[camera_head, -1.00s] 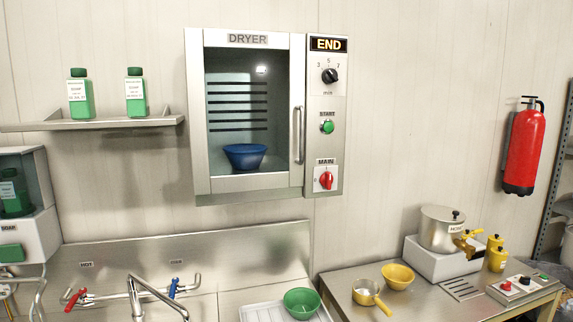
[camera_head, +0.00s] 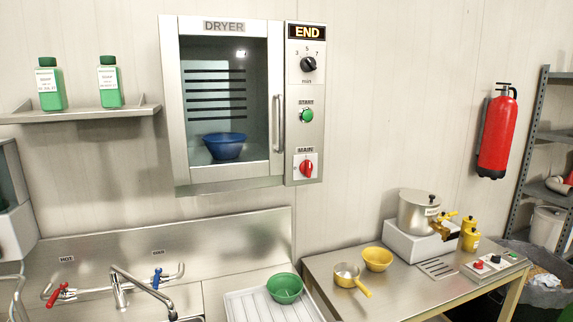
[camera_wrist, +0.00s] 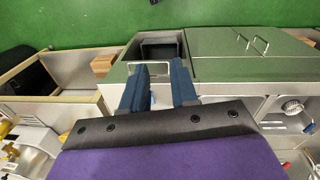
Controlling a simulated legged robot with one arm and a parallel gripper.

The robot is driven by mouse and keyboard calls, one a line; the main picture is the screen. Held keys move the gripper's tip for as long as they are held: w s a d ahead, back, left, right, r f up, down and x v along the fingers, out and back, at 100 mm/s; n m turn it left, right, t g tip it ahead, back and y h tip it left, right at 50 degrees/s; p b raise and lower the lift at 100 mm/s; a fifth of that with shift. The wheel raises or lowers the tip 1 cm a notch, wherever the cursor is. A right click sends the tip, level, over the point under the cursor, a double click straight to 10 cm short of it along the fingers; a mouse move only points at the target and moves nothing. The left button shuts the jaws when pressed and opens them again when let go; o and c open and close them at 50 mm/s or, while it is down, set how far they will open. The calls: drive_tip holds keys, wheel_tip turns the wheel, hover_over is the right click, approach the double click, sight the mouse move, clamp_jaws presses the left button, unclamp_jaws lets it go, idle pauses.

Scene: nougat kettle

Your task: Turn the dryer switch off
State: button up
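The dryer (camera_head: 222,180) hangs on the wall, its glass door closed with a blue bowl (camera_head: 224,146) inside. Its display (camera_head: 306,32) reads END. The red MAIN switch (camera_head: 306,169) sits at the bottom of the dryer's right panel, its handle roughly upright. A green START button (camera_head: 306,115) and a black minute dial (camera_head: 308,64) are above it. My gripper (camera_wrist: 158,70) shows only in the wrist view. Its two blue fingers are apart with nothing between them. It points at green-topped units, away from the dryer, which that view does not show.
Below the dryer are a sink with a tap (camera_head: 118,290) and a tray with a green bowl (camera_head: 285,288). At right, a metal table (camera_head: 350,300) holds a pot (camera_head: 418,210), yellow bowl and pan. A fire extinguisher (camera_head: 497,132) hangs on the wall. A shelf (camera_head: 85,113) holds green bottles.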

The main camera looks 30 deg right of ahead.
drive_tip(key=shift+o, duration=0.8)
drive_tip(key=w+d+r+m+t+h+p, duration=0.2)
drive_tip(key=w+d+r, duration=0.4)
drive_tip(key=w+d, duration=0.5)
drive_tip(key=shift+r+m+t+h+p, duration=0.2)
drive_tip(key=shift+m+t+h+p, duration=0.15)
drive_tip(key=shift+t+p, duration=0.6)
drive_tip(key=n+t+p, duration=0.1)
drive_tip(key=t+p, duration=1.3)
approach(310, 166)
drive_tip(key=shift+n+g, duration=0.25)
drive_tip(key=p+x, duration=0.1)
drive_tip(key=x, duration=0.8)
drive_tip(key=shift+w+r, duration=0.15)
drive_tip(key=shift+w, duration=0.15)
drive_tip(key=shift+c, duration=0.2)
drive_tip(key=shift+h, duration=0.35)
clamp_jaws()
